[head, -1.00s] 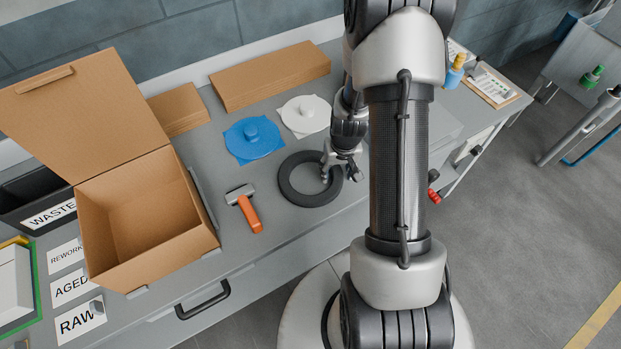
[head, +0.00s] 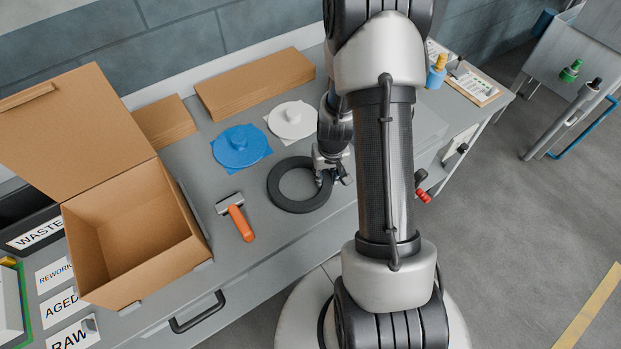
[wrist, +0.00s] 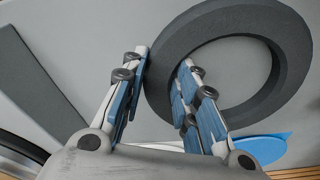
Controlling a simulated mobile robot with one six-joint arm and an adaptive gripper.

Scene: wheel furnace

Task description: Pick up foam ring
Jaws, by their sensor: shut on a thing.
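The foam ring (head: 278,190) is a thick dark grey ring at the bench's front, right of the orange-handled tool. My gripper (head: 328,178) is at the ring's right side, pointing down. In the wrist view, the two blue-padded fingers of my gripper (wrist: 166,62) straddle one side of the foam ring (wrist: 291,60), one outside and one within the hole. The gripper is shut on the ring's band. The ring looks flat and level; I cannot tell whether it is clear of the bench.
An orange-handled tool (head: 238,217) lies left of the ring. A blue disc (head: 240,150) and a white disc (head: 292,122) lie behind it. An open cardboard box (head: 140,265) stands at left. Flat cardboard stacks (head: 255,82) line the back.

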